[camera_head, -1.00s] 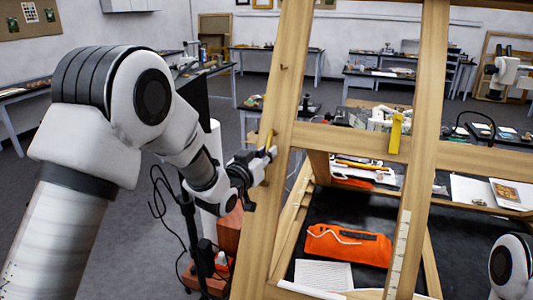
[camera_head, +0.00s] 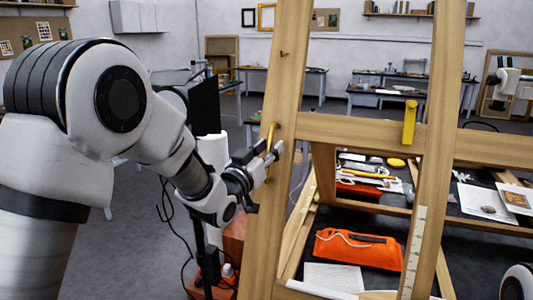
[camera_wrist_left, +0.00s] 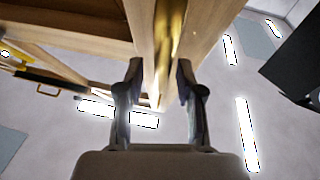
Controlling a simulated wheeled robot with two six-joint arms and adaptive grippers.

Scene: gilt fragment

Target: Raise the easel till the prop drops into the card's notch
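The wooden easel (camera_head: 446,60) stands close in front of me in the head view, with two uprights joined by a crossbar (camera_head: 352,131). A brass handle (camera_head: 271,133) is on its left upright; it also shows blurred in the left wrist view (camera_wrist_left: 171,28). My left gripper (camera_head: 270,158) is at this handle, by the upright. In the wrist view its fingers (camera_wrist_left: 159,68) stand apart, with the handle end between or just beyond them; contact cannot be told. A yellow piece (camera_head: 409,122) sits on the crossbar. I cannot make out the prop or the notch. My right gripper is out of view.
Beyond the crossbar, a dark tabletop holds an orange pouch (camera_head: 358,249), a sheet of paper (camera_head: 333,277) and several small items. A dark panel (camera_head: 204,106) and a white cylinder (camera_head: 213,160) stand behind my left arm. Work tables line the far wall.

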